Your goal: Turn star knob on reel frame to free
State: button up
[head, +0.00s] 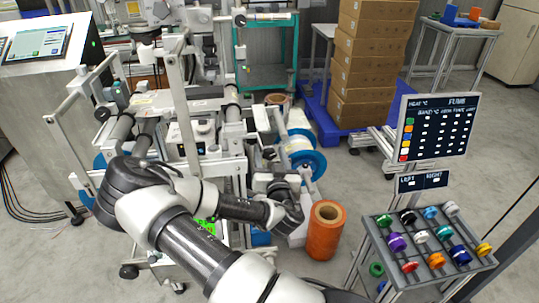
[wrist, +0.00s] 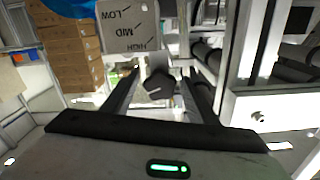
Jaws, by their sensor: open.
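In the wrist view, a dark knob (wrist: 157,83) with an angular, lobed outline sits between the two fingers of my gripper (wrist: 162,92). The fingers stand apart on either side of it; I cannot tell whether either touches it. Above it in the picture is a pale plate (wrist: 128,27), marked LOW, MID and HIGH upside down. No "free" mark is readable. In the head view, my gripper (head: 287,205) is at the front of the reel frame (head: 262,178), below the blue-and-white reel (head: 301,152). My own wrist hides the knob there.
An orange roll (head: 325,232) stands close to the right of my gripper. A rack of coloured spools (head: 425,280) is at the lower right, below a dark sign board (head: 436,128). Stacked boxes (head: 372,60) stand behind.

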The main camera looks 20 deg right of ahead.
jog(key=c, duration=1.1)
jog(key=shift+o, duration=0.2)
jog(key=n, duration=0.4)
jog(key=shift+n, duration=0.4)
jog(key=o, duration=1.1)
jog(key=shift+c, duration=0.2)
jog(key=shift+s, duration=0.1)
